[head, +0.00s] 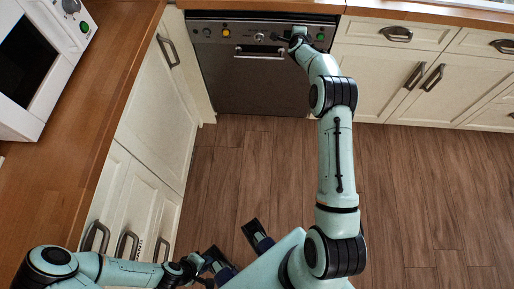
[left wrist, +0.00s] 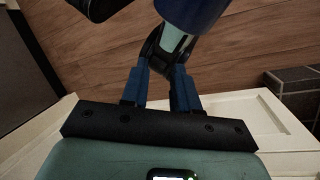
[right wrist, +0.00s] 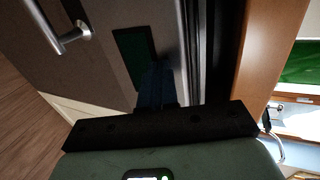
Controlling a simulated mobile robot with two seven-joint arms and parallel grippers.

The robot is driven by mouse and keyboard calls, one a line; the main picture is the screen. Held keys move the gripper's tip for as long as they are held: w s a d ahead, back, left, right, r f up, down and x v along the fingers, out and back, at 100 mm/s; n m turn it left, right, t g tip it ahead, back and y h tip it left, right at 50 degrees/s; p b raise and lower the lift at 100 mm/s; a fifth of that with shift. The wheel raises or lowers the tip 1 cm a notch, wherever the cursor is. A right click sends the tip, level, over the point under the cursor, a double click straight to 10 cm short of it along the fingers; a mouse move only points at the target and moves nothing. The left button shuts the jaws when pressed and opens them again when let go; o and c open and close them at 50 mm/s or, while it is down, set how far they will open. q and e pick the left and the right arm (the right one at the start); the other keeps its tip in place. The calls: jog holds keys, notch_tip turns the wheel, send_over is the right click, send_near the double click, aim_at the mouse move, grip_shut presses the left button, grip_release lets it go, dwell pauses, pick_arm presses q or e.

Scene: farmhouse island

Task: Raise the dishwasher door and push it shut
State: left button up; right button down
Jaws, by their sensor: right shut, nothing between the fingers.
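The dishwasher door (head: 262,85) is a dark grey panel standing upright under the counter, with a silver bar handle (head: 260,57) and a control strip with knobs along its top. In the right wrist view the handle (right wrist: 70,38) is at the upper left, and a dark band runs between the door's top edge and the counter; I cannot tell whether the door is fully flush. My right gripper (head: 293,42) is shut and empty at the door's upper right, close to or touching its front. My left gripper (left wrist: 161,82) is open and empty, low by the left cabinets.
A wooden counter (head: 95,120) with a white appliance (head: 45,65) runs along the left, over cream cabinets (head: 150,115). More cream drawers and doors (head: 390,80) stand right of the dishwasher. The wooden floor (head: 245,165) before the door is clear.

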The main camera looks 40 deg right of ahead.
pick_arm(q)
jog(key=shift+w+d+f, duration=0.1)
jog(key=shift+w+d, duration=0.15)
jog(key=shift+w, duration=0.05)
pick_arm(e)
jog(key=shift+w+d, duration=0.1)
jog(key=shift+d, duration=0.1)
